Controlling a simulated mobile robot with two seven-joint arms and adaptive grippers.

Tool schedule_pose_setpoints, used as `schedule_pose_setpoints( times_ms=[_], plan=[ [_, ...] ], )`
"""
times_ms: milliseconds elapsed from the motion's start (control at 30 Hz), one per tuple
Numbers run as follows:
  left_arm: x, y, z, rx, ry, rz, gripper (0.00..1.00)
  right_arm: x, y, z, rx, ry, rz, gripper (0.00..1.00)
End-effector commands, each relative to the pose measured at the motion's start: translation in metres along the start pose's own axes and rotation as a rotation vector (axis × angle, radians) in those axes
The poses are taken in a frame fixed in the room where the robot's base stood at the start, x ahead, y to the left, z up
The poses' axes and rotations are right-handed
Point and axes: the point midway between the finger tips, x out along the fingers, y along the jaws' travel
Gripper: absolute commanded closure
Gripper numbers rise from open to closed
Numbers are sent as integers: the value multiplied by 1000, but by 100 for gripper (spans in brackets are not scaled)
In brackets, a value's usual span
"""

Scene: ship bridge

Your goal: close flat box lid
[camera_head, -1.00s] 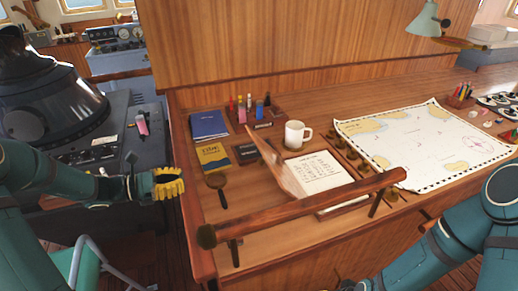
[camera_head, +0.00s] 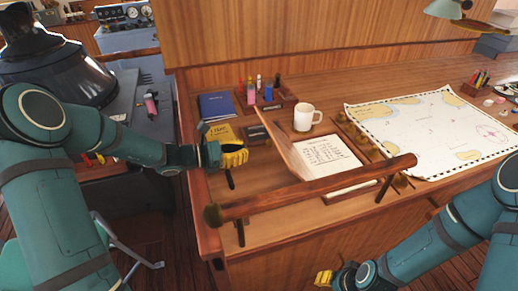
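The flat box (camera_head: 352,184) lies on the wooden desk with a white written sheet (camera_head: 326,157) in it. Its wooden lid (camera_head: 288,151) stands open at the box's left side, tilted up. My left gripper (camera_head: 235,157), with yellow fingertips, is over the desk's left part, left of the lid and apart from it. It partly covers the yellow book (camera_head: 222,133) and the magnifying glass. Whether its fingers are open or shut is unclear.
A wooden rail (camera_head: 310,190) runs along the desk's front edge, in front of the box. A white mug (camera_head: 306,117) stands behind the box. A chart (camera_head: 430,130) lies to the right. A blue book (camera_head: 216,105) and a bottle rack (camera_head: 270,103) are at the back left.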

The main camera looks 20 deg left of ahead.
Motion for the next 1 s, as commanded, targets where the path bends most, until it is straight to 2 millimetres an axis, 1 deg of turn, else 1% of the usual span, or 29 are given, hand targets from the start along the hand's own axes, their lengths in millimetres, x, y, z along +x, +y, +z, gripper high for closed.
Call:
schedule_pose_setpoints(
  times_ms=[33, 100, 200, 333, 500, 833, 1000],
  plan=[
    [11, -1, 0, 0, -1, -4, 100, 1, 0, 0, 0, 0, 0, 60],
    [22, -1, 0, -2, -1, -3, 100, 1, 0, 0, 0, 0, 0, 60],
    [36, 0, 0, 0, -1, -2, 100, 2, 0, 0, 0, 0, 0, 60],
    [47, 0, 0, 0, 0, -1, 100, 2, 1, 0, 0, 0, 0, 60],
    [53, 0, 0, -1, 1, 0, 100, 2, 1, 0, 0, 0, 0, 60],
    [53, 0, 0, 0, 2, 0, 100, 2, 0, 0, 0, 0, 0, 60],
    [55, 0, 6, 1, 22, -2, 100, -6, -2, -1, 0, 0, -1, 60]
  ],
)
